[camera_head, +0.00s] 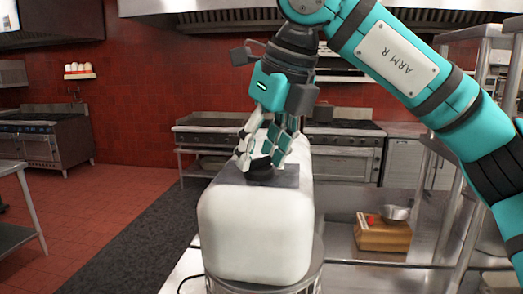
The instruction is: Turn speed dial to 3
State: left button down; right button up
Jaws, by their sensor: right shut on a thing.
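A large white rounded machine (255,235) stands in the middle on a metal counter. A dark flat panel (287,178) lies on its top, with a black round dial (259,173) on it. My right gripper (262,160) reaches down from above with its fingers shut on the dial. The fingers hide part of the dial, and no numbers or marks can be read, so its setting cannot be told. My left gripper is not in view.
A metal shelf rack stands at far right. Stoves line the back wall. Red tile floor is open at left.

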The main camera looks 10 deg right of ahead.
jog(key=o, duration=1.2)
jog(key=shift+c, duration=0.2)
jog(key=shift+r, duration=0.1)
jog(key=v, duration=1.2)
